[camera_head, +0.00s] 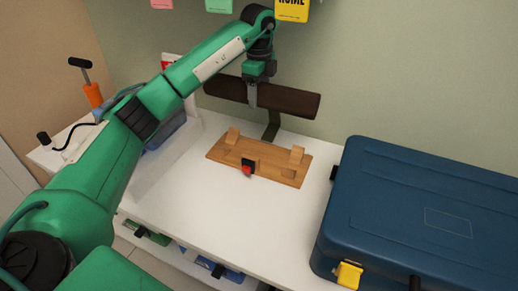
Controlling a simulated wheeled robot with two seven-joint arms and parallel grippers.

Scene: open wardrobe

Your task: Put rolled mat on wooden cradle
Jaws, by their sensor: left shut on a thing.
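The rolled mat (291,98) is a dark brown cylinder lying crosswise in the air near the back wall. My left gripper (253,100) comes down on it from above and is shut on it, left of its middle. The wooden cradle (258,161) is a light wood board with upright blocks near its ends, lying on the white table in front of the mat and lower. The cradle looks empty between its blocks. A dark strap or strip (271,126) shows below the mat, behind the cradle. My right gripper is not in view.
A large blue case (425,215) with a yellow latch fills the right of the white table (185,205). A small black and red item (247,167) sits at the cradle's front edge. An orange-handled tool (93,94) stands at the left. Table front is clear.

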